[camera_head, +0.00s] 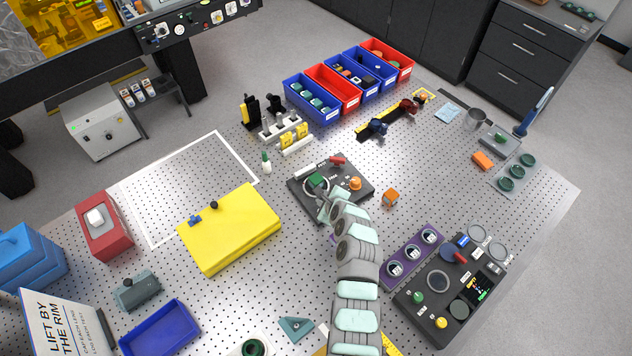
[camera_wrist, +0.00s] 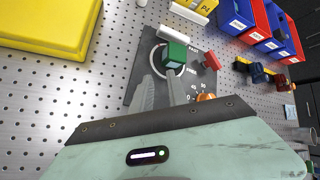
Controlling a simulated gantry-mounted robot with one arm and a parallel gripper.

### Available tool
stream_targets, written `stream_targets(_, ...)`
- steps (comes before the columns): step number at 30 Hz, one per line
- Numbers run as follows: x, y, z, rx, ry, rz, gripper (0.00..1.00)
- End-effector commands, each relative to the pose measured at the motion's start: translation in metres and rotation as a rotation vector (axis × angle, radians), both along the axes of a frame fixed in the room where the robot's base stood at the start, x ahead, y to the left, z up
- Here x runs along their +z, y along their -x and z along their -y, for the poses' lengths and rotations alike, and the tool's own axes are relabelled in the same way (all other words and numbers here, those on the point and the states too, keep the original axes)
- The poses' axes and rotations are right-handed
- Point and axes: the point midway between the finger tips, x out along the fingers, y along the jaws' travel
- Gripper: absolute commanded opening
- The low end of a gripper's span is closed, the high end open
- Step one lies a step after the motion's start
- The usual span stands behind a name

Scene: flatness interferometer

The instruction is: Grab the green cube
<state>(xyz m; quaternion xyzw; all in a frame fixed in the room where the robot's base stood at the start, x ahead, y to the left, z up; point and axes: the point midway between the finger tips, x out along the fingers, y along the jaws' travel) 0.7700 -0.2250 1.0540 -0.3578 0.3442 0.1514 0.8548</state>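The green cube (camera_wrist: 174,55) sits on a dark panel (camera_wrist: 203,48), within a white ring marking, in the wrist view. In the head view the green cube (camera_head: 317,180) is on the dark panel (camera_head: 340,166) near the middle of the table. My gripper (camera_wrist: 162,76) has its two fingers apart with nothing between them. The fingertips are close to the cube on its near side, and the cube lies beyond them. In the head view my gripper (camera_head: 322,201) is partly hidden by my arm at the panel's near edge.
A red switch (camera_wrist: 211,61) and orange knob (camera_wrist: 206,97) stand on the same panel. An orange cube (camera_head: 391,197) lies right of it. A yellow box (camera_head: 230,229) is to the left. Blue and red bins (camera_head: 311,99) stand behind.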

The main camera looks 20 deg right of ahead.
Motion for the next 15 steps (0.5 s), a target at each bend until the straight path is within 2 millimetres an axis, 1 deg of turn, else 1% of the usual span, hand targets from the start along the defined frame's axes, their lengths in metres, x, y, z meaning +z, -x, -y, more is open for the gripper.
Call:
stream_targets(1,0.0001,-0.0001,0.0001,0.0,0.0,0.0,0.25)
stream_targets(2,-0.0001,0.0001,0.0,0.0,0.0,0.0,0.27)
stream_targets(15,0.0,0.0,0.0,0.0,0.0,0.0,0.63)
